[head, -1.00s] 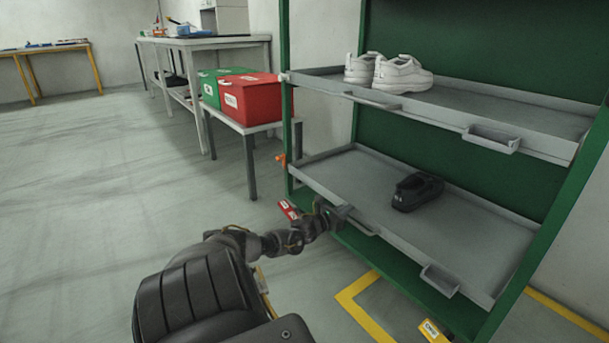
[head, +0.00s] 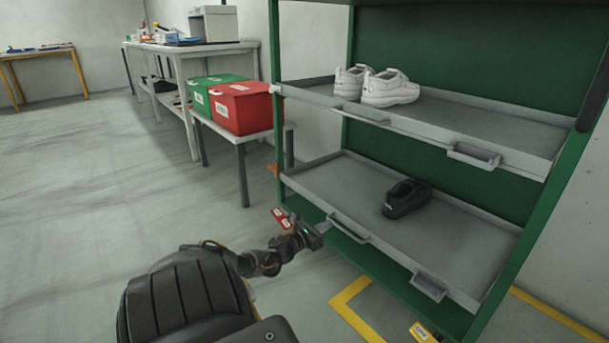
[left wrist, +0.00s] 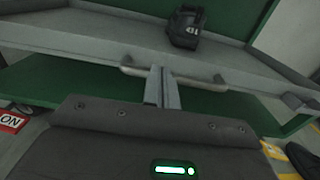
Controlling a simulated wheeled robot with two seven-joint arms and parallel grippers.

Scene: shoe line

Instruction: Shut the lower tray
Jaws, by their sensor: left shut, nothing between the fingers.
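The lower tray (head: 440,235) is a grey shelf tray with a black shoe (head: 405,198) on it. Its front edge lies close to the green posts; I cannot tell exactly how far out it stands. A bar handle (head: 352,232) is on the left part of its front, and it also shows in the left wrist view (left wrist: 205,78). My left gripper (head: 323,229) is shut and empty, just in front of that handle. In the left wrist view its closed fingers (left wrist: 163,82) point at the handle bar and hide its middle; contact is unclear. My right gripper is not in view.
The upper tray (head: 510,140) holds white shoes (head: 380,87). Green posts (head: 535,230) frame the rack. Red (head: 243,108) and green (head: 205,95) boxes stand on a low table to the left. The floor at left is clear.

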